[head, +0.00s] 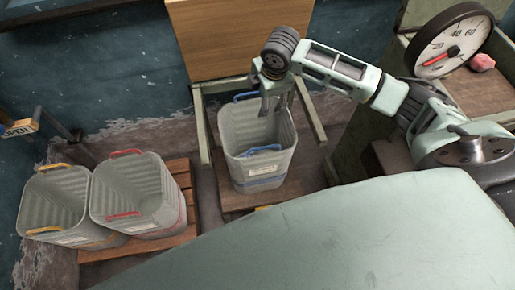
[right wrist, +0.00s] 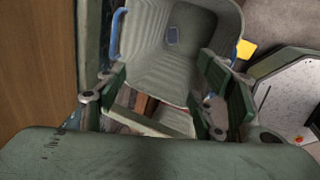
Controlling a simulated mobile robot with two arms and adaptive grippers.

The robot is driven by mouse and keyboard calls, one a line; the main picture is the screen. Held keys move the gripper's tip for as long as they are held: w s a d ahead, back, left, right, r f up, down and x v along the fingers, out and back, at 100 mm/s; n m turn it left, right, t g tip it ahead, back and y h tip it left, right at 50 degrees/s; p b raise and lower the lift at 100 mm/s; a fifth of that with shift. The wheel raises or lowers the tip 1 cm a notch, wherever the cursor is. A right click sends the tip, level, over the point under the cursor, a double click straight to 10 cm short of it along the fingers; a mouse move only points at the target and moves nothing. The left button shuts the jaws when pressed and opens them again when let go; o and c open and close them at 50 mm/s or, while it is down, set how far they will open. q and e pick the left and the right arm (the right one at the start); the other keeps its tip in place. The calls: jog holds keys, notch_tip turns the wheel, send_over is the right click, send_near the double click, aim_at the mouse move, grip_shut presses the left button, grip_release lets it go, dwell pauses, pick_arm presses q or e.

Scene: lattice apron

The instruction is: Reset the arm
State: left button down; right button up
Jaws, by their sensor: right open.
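My right arm comes in from the right in the head view. Its gripper (head: 274,104) points down over the mouth of a grey ribbed bin with blue handles (head: 240,172). In the right wrist view, my right gripper (right wrist: 165,82) has its two green fingers spread apart with nothing between them. Beyond the fingers, the inside of the blue-handled bin (right wrist: 178,68) shows, and it looks empty apart from a small grey patch on its floor. My left gripper is in neither view.
A yellow-handled bin (head: 52,200) and a red-handled bin (head: 140,190) stand on a slatted wooden pallet (head: 183,178) at the left. A wooden board (head: 230,35) rises behind the blue-handled bin. A round dial (head: 452,45) and a pink lump (head: 481,62) are at the upper right.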

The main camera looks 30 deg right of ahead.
jog(key=shift+s+r, duration=0.2)
jog(key=shift+r, duration=0.25)
